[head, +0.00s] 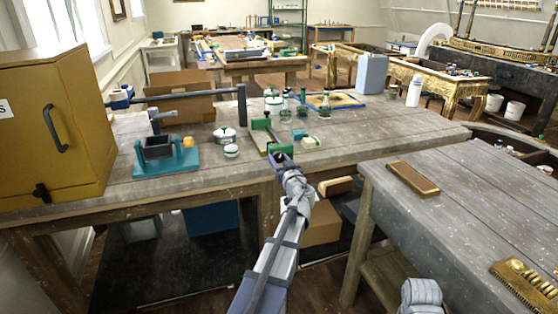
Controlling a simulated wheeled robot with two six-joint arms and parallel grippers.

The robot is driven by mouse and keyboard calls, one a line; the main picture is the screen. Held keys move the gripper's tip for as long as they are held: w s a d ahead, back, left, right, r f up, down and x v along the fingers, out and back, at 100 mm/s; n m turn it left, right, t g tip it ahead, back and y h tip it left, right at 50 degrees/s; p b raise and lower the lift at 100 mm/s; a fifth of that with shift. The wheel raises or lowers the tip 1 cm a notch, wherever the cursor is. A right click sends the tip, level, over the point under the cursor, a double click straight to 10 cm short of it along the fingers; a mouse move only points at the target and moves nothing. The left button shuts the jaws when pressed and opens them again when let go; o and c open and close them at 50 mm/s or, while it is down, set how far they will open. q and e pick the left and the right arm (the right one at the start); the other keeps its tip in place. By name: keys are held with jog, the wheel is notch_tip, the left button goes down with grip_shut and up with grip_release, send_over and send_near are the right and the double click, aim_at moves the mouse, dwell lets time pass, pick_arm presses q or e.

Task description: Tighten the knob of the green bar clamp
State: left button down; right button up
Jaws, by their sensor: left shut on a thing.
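The green bar clamp (261,124) lies on the wooden workbench (190,187), close to its front edge. One green jaw is at its far end, and more green shows at its near end beside my gripper. My left gripper (280,158) reaches up from the bottom middle and is shut at the near end of the clamp, where the knob would be. The fingers hide the knob, so its turn cannot be seen. My right gripper is not in view; only a grey part of my arm shows at the bottom right.
A teal vise (165,163) and a yellow cabinet (50,130) stand left on the bench. Jars (224,135) and green bottles (302,111) stand left of and behind the clamp. A second table (470,200) is at right.

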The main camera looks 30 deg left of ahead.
pick_arm(q)
jog(key=m, duration=0.3)
jog(key=shift+s+m, duration=0.1)
jog(key=shift+m, duration=1.8)
jog(key=shift+c, duration=1.5)
grip_release()
jog(key=shift+m, duration=0.3)
jog(key=shift+s, duration=0.1)
jog(key=v, duration=0.7)
jog(key=shift+s+d, duration=0.25)
